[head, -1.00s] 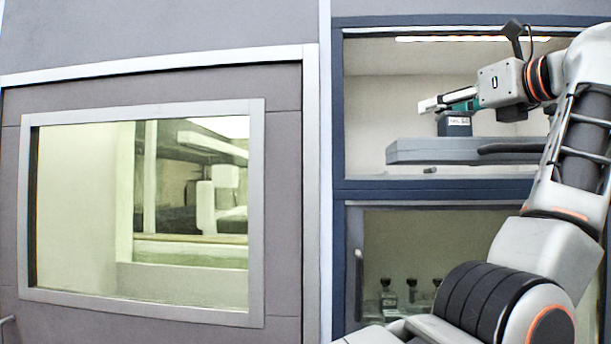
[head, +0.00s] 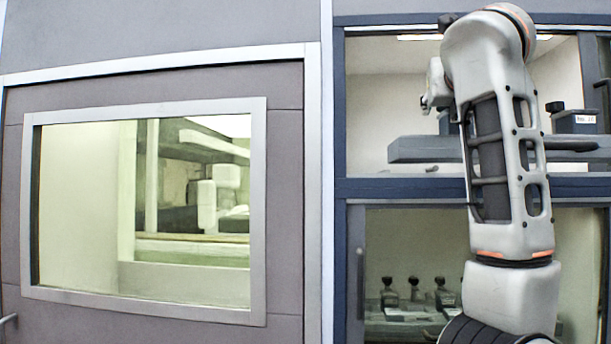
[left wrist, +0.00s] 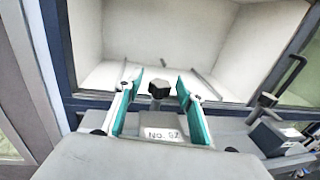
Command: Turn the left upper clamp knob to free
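In the left wrist view a black clamp knob (left wrist: 158,88) stands upright on a block with a white number label (left wrist: 162,134). My left gripper (left wrist: 158,80) is open, its two teal-padded fingers on either side of this knob with gaps showing. In the head view my left arm hides the fingers and this knob. A second black knob (left wrist: 266,100) on a dark block (left wrist: 276,136) is to the right; its labelled block (head: 585,121) also shows in the head view. My right gripper is not in view.
A thick grey slab (head: 425,150) lies in the upper opening, framed by dark blue bars (head: 400,188). Several dark-topped bottles (head: 413,290) stand behind the glass below. A windowed grey panel (head: 285,200) is on the left. A dark handle (left wrist: 292,72) rises near the second knob.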

